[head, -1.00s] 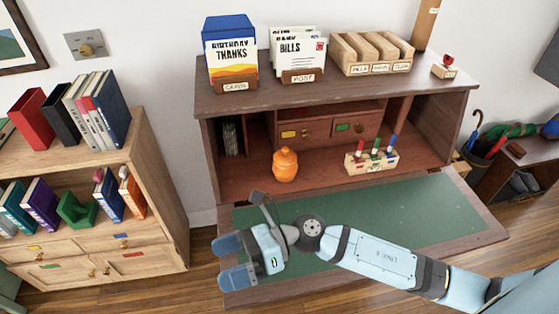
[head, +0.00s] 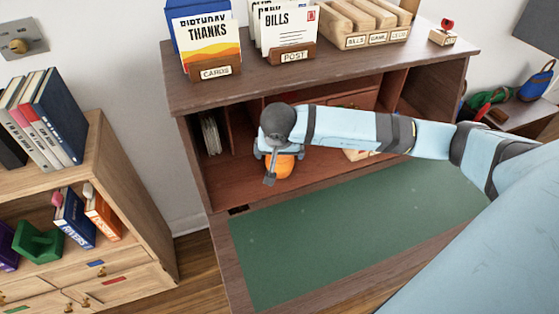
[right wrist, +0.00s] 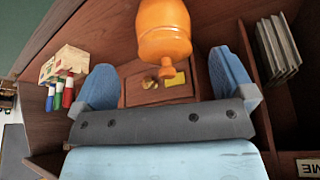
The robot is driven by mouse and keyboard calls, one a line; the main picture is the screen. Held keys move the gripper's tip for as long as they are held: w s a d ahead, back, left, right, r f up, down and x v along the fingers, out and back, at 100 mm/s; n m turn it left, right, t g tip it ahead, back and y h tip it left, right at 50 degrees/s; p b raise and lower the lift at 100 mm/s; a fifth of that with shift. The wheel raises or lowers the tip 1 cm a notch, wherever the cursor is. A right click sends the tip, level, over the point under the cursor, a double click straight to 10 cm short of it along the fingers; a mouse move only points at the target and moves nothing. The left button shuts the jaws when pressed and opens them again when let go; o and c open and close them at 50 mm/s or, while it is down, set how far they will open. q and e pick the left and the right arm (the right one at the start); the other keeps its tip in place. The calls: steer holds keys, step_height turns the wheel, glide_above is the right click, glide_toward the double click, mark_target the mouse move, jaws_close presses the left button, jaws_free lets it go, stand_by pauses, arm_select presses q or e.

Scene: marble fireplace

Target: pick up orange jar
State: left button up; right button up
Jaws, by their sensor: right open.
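The orange jar (head: 281,169) stands in the desk's open compartment, partly hidden behind my right wrist in the head view. In the right wrist view the jar (right wrist: 163,35) shows upside down at the top middle, with its lid knob pointing down toward my palm. My right gripper (head: 270,163) is at the jar, mostly hidden by its own wrist in the head view. In the right wrist view my right gripper (right wrist: 163,70) is open, with blue fingers left and right of the jar's lid and gaps on both sides. My left gripper is not in view.
Grey upright files (right wrist: 279,48) fill a slot on the other side. The desk shelf (head: 330,70) overhangs the compartment. The green writing surface (head: 350,235) is clear.

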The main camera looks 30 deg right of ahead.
mark_target(280, 161)
steer(key=w+d, duration=0.1)
steer(key=w, duration=0.1)
steer(key=w+d, duration=0.1)
steer(key=w, duration=0.1)
steer(key=shift+d, duration=0.35)
steer(key=x, duration=0.5)
steer(key=c, duration=1.6)
steer(key=shift+r, duration=0.15)
steer(key=shift+c, duration=0.2)
